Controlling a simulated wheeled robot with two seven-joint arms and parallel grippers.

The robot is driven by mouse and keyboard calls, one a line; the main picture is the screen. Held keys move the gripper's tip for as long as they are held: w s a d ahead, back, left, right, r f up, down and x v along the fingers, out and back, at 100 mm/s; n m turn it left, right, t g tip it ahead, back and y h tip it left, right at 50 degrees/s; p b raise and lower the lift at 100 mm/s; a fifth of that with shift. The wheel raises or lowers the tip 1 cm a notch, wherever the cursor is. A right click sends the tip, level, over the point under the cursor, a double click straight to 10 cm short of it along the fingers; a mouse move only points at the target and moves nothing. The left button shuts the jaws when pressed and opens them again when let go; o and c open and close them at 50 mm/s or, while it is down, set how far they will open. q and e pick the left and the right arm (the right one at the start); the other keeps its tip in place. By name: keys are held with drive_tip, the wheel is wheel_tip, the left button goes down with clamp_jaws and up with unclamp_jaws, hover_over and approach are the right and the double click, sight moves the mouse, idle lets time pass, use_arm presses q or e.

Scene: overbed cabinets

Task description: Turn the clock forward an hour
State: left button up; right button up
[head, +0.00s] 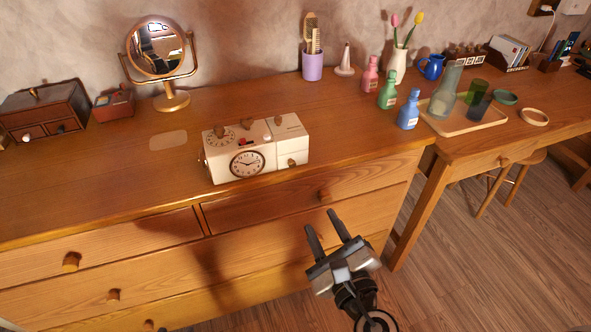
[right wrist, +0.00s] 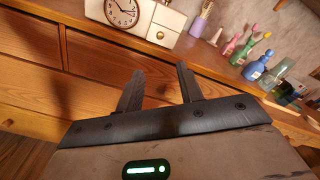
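A cream box-shaped clock (head: 257,148) stands on the wooden dresser top near its front edge. Its front has a round dark-rimmed dial (head: 247,164) and a small drawer with a knob at the right. The clock also shows at the top of the right wrist view (right wrist: 145,18). My right gripper (head: 324,222) is open and empty, in front of the dresser drawers, below and to the right of the clock, apart from it. My left gripper is out of view.
The dresser (head: 120,222) has knobbed drawers facing me. A round mirror (head: 160,55), a small wooden chest (head: 45,112) and a red box (head: 114,104) stand left of the clock. Bottles (head: 409,110) and a tray (head: 462,128) stand to the right. The surface around the clock is clear.

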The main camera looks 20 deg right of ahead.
sight(293, 166)
drive_tip(key=shift+n, duration=0.3)
drive_tip(key=w, duration=1)
drive_tip(key=w+p, duration=0.1)
drive_tip(key=w, duration=0.5)
drive_tip(key=shift+a+r, duration=0.1)
drive_tip(key=shift+a, duration=0.2)
drive_tip(key=shift+c, duration=0.4)
clamp_jaws()
